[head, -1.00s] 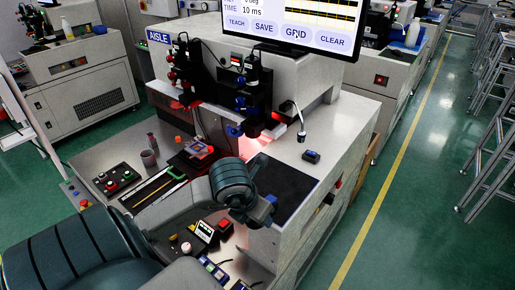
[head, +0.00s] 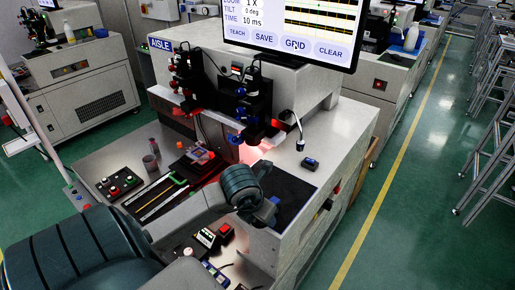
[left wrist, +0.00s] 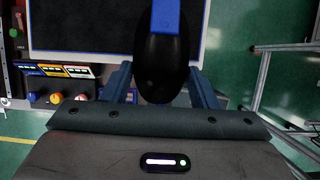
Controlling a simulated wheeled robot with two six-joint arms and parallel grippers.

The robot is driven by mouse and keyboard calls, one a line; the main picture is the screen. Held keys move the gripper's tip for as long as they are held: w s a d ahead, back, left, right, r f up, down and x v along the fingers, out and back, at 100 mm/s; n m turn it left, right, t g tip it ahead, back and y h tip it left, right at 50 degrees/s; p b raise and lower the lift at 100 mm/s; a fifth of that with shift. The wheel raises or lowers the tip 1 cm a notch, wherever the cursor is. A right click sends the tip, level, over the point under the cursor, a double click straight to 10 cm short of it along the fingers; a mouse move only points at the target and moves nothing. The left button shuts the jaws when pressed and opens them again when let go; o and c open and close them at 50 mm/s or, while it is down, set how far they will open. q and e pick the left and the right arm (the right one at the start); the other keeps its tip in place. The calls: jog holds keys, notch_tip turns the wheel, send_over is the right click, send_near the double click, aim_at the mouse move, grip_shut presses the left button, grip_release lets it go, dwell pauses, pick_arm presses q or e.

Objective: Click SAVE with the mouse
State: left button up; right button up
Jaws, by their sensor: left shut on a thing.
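The monitor (head: 300,60) stands at the top of the head view. Its bottom row shows TEACH, SAVE (head: 264,38), GRID (head: 294,44) and CLEAR buttons. A small dark cursor appears over GRID. My left gripper (head: 268,210) is over the dark mouse pad (head: 292,190) on the machine's right ledge. In the left wrist view, my left gripper (left wrist: 163,88) is shut on the black mouse (left wrist: 165,72), which has a blue strip on top, with a blue finger on each side. In the head view the mouse is mostly hidden behind the gripper. My right gripper is not in view.
A small dark blue box (head: 310,163) sits on the ledge beyond the pad. A red button box (head: 225,230) is near my forearm. The ledge drops off to the floor at right.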

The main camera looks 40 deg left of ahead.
pick_arm(q)
jog(key=w+a+b, duration=0.1)
jog(key=w, duration=0.2)
jog(key=w+a+f+b, duration=0.1)
jog(key=w+a+b, duration=0.1)
jog(key=w, duration=0.1)
jog(key=w+a+f+b, duration=0.1)
jog(key=w, duration=0.1)
jog(key=shift+w+a+f+b, duration=0.2)
jog(key=shift+w+a+b, duration=0.15)
jog(key=shift+w+a, duration=0.4)
jog(key=shift+w, duration=0.3)
jog(key=shift+b, duration=0.55)
jog(key=shift+w, duration=0.15)
jog(key=shift+f+b, duration=0.65)
jog(key=shift+a, duration=0.1)
jog(key=shift+s+a+b, duration=0.15)
jog(key=shift+a+b, duration=0.1)
jog(key=shift+a, duration=0.8)
jog(key=shift+s+a+b, duration=0.15)
jog(key=shift+a+b, duration=0.1)
jog(key=shift+a, duration=0.75)
